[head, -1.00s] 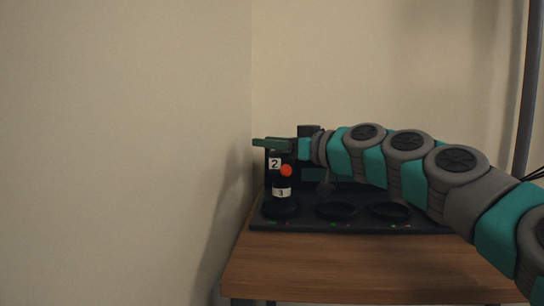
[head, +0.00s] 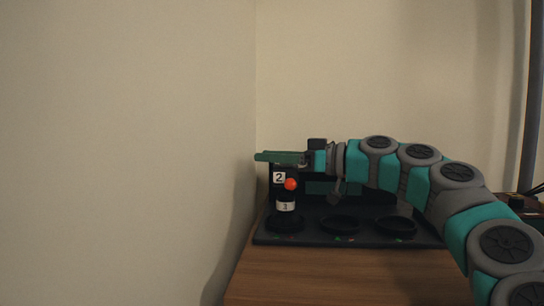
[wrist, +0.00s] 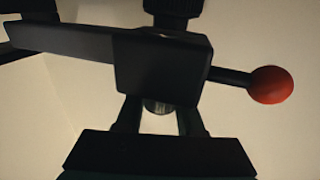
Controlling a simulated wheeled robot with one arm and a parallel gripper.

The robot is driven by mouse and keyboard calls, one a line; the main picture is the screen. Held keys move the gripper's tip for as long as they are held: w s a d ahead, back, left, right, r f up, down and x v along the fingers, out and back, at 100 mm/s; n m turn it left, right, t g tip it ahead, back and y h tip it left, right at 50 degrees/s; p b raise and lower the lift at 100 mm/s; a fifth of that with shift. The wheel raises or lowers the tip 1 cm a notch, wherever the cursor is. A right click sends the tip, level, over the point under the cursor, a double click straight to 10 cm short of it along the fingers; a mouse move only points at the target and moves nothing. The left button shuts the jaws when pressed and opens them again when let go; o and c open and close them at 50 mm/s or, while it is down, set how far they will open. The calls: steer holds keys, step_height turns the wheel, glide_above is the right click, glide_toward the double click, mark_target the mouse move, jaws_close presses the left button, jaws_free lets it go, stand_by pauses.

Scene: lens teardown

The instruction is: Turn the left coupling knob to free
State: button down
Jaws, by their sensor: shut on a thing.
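The dark fixture (head: 352,208) stands at the back of the wooden table. An orange-red ball (head: 291,184) shows on its left part, just below my gripper (head: 280,158). In the wrist view the ball (wrist: 270,85) sits on a short rod at the right of a dark block (wrist: 160,70), which looks like the left coupling knob. My gripper (wrist: 160,118) reaches up to this block from below and is shut on it. The block hides the fingertips. I cannot read a free or locked mark.
Label 2 (head: 279,178) and a small cylinder labelled 3 (head: 285,205) are below my gripper. Two empty dark rings (head: 340,224) (head: 396,227) lie to the right. The wooden table top (head: 330,270) is clear in front. A wall (head: 120,150) stands close on the left.

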steer(key=c, duration=0.5)
jaws_free()
steer(key=shift+a, duration=0.1)
steer(key=v, duration=0.8)
steer(key=shift+s, duration=0.1)
